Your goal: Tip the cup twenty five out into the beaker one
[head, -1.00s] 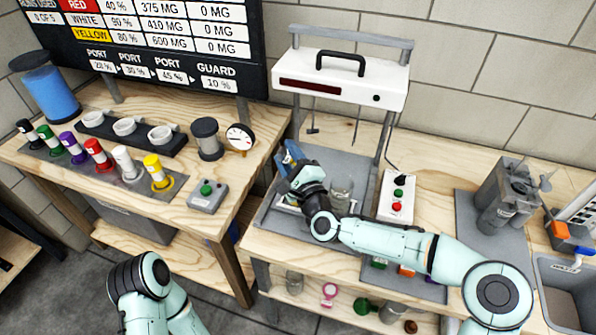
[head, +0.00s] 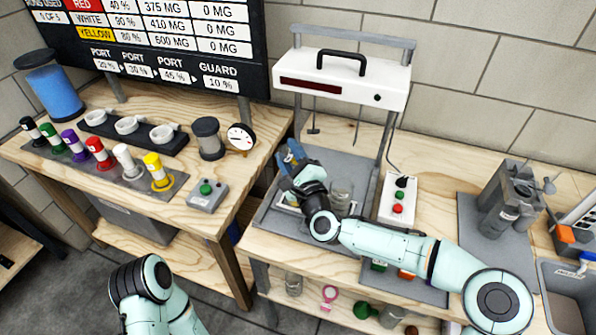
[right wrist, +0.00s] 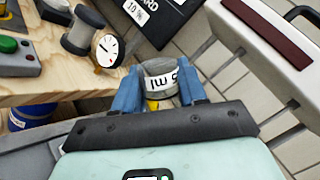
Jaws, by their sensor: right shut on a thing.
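My right gripper (head: 292,160) is over the grey mat under the white frame, its blue fingers pointing to the back. In the right wrist view its two blue fingers (right wrist: 159,84) are shut on a small grey cup (right wrist: 160,67). The cup's white label shows upside down and partly hidden, with "5 ML" legible. In the head view the gripper mostly hides the cup, and I cannot tell its tilt or contents. A clear glass beaker (head: 341,192) stands just right of the gripper; its label is not legible. My left gripper is out of the frame.
The white frame with a black handle (head: 341,62) rises over the mat (head: 350,160). A box with green and red buttons (head: 398,198) stands right of the beaker. Coloured vials (head: 98,150) and a gauge (head: 240,138) are on the left bench. A grey machine (head: 508,195) stands right.

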